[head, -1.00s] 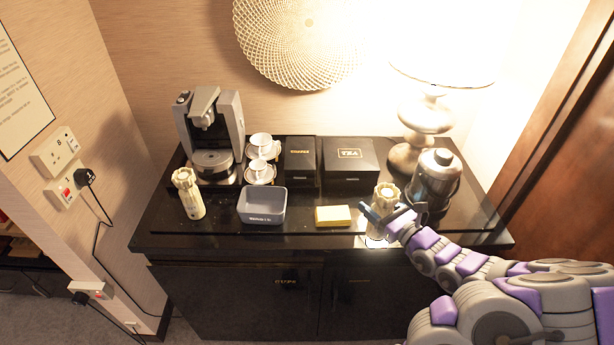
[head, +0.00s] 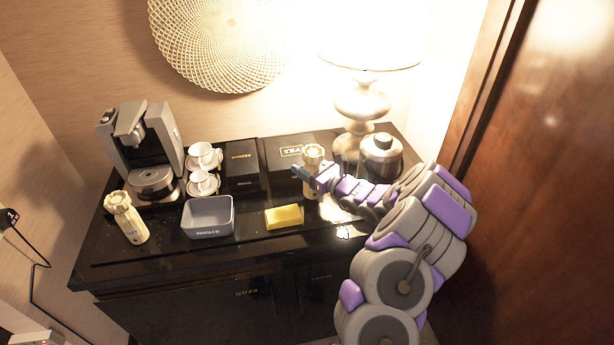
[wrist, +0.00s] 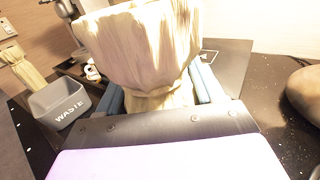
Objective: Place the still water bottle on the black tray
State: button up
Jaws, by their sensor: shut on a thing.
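My gripper (head: 312,177) is shut on a cream bottle (head: 313,154) with a ridged, crown-like cap. In the wrist view the same bottle (wrist: 140,45) fills the space between the blue fingers. It looks upright, with its base apparently a little above the counter. A second similar cream bottle (head: 126,220) stands at the left front of the counter. I cannot read either label well enough to tell which is still water. The black tray is hard to separate from the glossy black counter top (head: 165,250).
A grey waste bin (head: 208,217) and a yellow sponge (head: 284,216) sit left of the held bottle. A coffee machine (head: 143,150), white cups (head: 203,157) and black boxes stand behind. A kettle (head: 380,158) and lamp (head: 362,105) are close on the right.

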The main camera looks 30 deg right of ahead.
jog(key=a+f, duration=0.1)
jog(key=f+b, duration=0.1)
jog(key=f, duration=0.1)
jog(key=shift+a, duration=0.4)
jog(key=o, duration=0.9)
jog(key=shift+d+f, duration=0.15)
jog(key=shift+d, duration=0.2)
jog(key=shift+o, duration=0.6)
jog(key=shift+d, duration=0.2)
jog(key=shift+a, duration=0.75)
